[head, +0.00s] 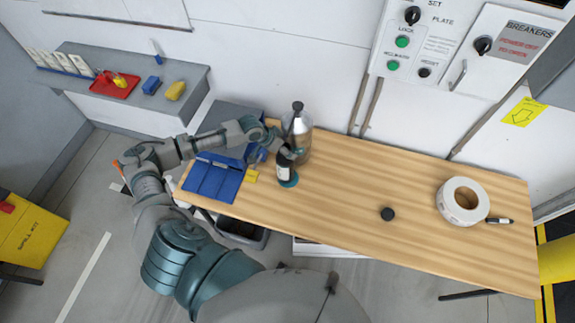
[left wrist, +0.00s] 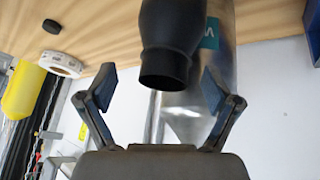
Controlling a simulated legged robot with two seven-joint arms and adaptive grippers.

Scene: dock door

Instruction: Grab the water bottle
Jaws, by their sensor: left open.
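Two bottle-like things stand close together on the wooden table. One is a tall silver bottle (head: 302,130) with a black top, at the back edge by the wall. In front of it stands a smaller dark bottle (head: 284,168) with a pale label and teal base. My left gripper (head: 279,147) is at the dark bottle's upper part. In the left wrist view the open fingers (left wrist: 157,88) flank its black neck (left wrist: 165,60), with gaps on both sides. The silver bottle (left wrist: 212,70) with a teal label shows behind. I cannot tell which is the water bottle.
A blue tray (head: 212,178) and yellow block (head: 252,176) lie left of the bottles. A black puck (head: 387,214), tape roll (head: 462,200) and marker (head: 500,221) lie to the right. A control panel (head: 425,45) hangs on the wall behind.

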